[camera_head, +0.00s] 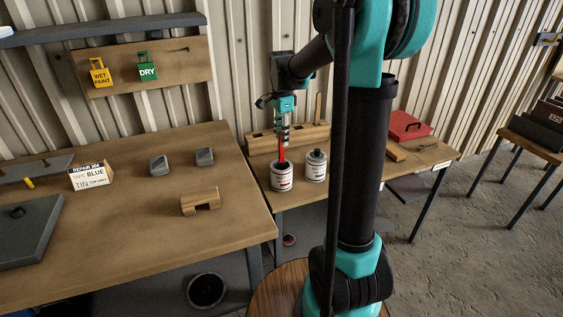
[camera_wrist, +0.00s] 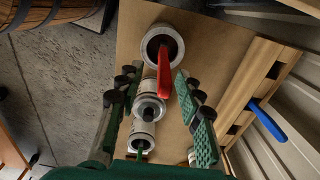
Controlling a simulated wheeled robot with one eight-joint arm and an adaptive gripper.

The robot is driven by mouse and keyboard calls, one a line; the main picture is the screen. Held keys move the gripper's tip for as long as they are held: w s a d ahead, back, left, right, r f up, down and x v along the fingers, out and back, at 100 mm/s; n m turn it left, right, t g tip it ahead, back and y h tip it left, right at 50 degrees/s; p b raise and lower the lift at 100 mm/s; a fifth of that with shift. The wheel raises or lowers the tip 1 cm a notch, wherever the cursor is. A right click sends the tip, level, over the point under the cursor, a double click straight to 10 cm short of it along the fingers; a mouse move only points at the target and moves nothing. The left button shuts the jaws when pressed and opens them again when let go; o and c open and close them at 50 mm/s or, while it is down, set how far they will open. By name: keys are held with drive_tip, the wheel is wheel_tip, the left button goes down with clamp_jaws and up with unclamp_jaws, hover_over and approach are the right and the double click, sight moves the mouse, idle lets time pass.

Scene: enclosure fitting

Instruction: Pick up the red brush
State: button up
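The red brush (camera_head: 282,155) stands handle up in a white-labelled tin (camera_head: 281,179) on the right-hand bench. In the wrist view its red handle (camera_wrist: 164,80) points toward the camera, out of the round tin (camera_wrist: 178,42). My gripper (camera_head: 284,138) is right above the brush, pointing down. In the wrist view my gripper (camera_wrist: 156,82) is open, its two fingers spread to either side of the handle. Gaps show on both sides, so it holds nothing. The bristles are hidden inside the tin.
A second tin (camera_head: 315,166) stands close on the right. The wrist view shows more tins lined up beneath my gripper. A slotted wooden rack (camera_head: 262,142) stands behind, with a blue handle (camera_wrist: 267,121). A red case (camera_head: 408,126) lies farther right.

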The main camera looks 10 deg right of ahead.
hover_over(282, 161)
drive_tip(key=f, duration=0.5)
drive_tip(key=shift+w, duration=0.35)
drive_tip(key=shift+c, duration=0.3)
clamp_jaws()
